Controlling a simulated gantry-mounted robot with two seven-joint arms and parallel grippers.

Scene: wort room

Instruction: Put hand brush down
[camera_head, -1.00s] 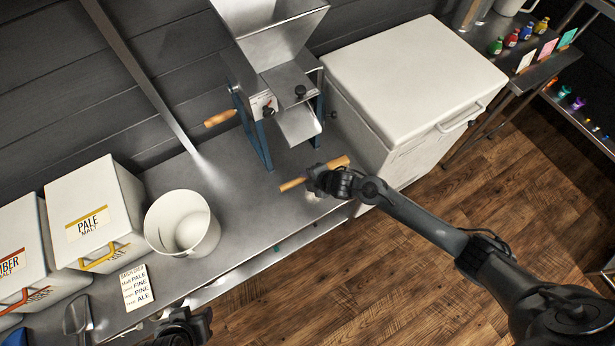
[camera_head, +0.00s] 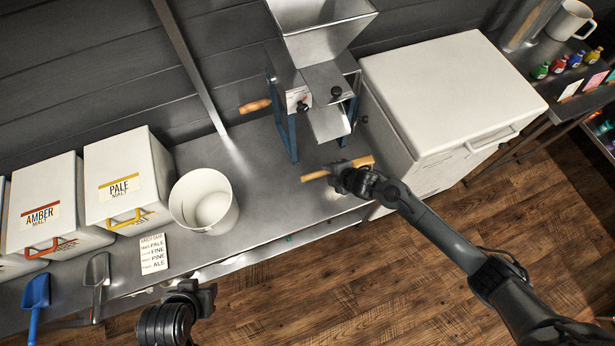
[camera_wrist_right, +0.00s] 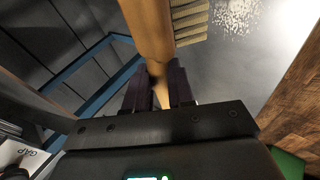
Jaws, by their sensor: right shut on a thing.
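The hand brush has a wooden handle (camera_head: 316,176) and pale bristles. My right gripper (camera_head: 346,174) is shut on it, just in front of the grain mill at the counter's right part. In the right wrist view the brush (camera_wrist_right: 149,28) runs up from between the dark fingers (camera_wrist_right: 160,88), and its bristles (camera_wrist_right: 188,20) show at the top, with the metal counter behind. I cannot tell whether the bristles touch the counter. My left gripper (camera_head: 190,296) is at the counter's front edge near the white bucket; its fingers are too unclear to judge.
The metal mill (camera_head: 322,80) on blue legs stands behind the brush. A white chest (camera_head: 450,90) is to the right. A white bucket (camera_head: 204,202), a recipe card (camera_head: 153,253), malt bins (camera_head: 126,180) and scoops (camera_head: 36,300) are at left. Bare counter (camera_head: 255,185) lies between bucket and mill.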

